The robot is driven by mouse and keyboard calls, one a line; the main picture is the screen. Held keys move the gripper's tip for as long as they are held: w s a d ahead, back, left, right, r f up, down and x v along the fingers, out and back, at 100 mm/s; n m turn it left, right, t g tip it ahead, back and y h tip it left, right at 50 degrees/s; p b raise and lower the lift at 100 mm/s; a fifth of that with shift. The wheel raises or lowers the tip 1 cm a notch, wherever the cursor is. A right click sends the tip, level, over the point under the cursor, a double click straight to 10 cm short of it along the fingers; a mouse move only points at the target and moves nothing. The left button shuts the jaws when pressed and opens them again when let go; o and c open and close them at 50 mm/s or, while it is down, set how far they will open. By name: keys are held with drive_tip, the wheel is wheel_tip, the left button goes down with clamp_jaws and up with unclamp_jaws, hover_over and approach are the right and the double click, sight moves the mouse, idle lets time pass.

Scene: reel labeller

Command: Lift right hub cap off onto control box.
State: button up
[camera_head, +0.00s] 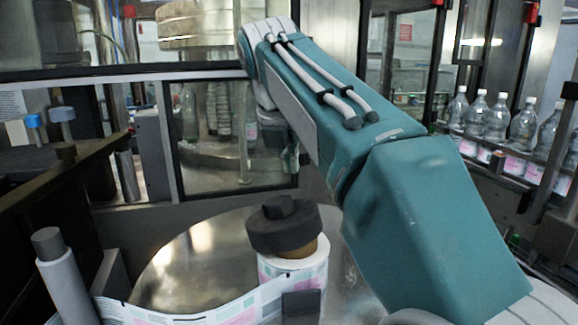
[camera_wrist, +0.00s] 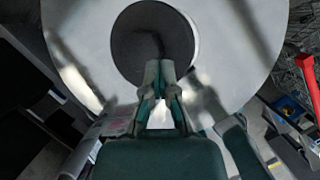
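A dark round hub cap (camera_head: 285,228) with a raised knob sits on a small label roll (camera_head: 295,275) in the head view. In the wrist view, a dark round cap or hub (camera_wrist: 150,42) lies at the centre of a wide pale disc (camera_wrist: 235,40). I cannot tell whether these are the same cap. My gripper (camera_wrist: 160,72) points at the dark round part, its fingers close together at its lower edge. Whether they touch or hold anything is unclear. The head view does not show my fingertips. The control box is not identifiable in either view.
A shiny round plate (camera_head: 180,268) lies under the label roll. A label web runs left past a grey post (camera_head: 65,280). A glazed machine frame (camera_head: 220,125) stands behind. Bottles (camera_head: 495,118) line the right side. A red part (camera_wrist: 308,75) shows at the wrist view's right.

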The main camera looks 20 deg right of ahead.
drive_tip(key=o, duration=1.1)
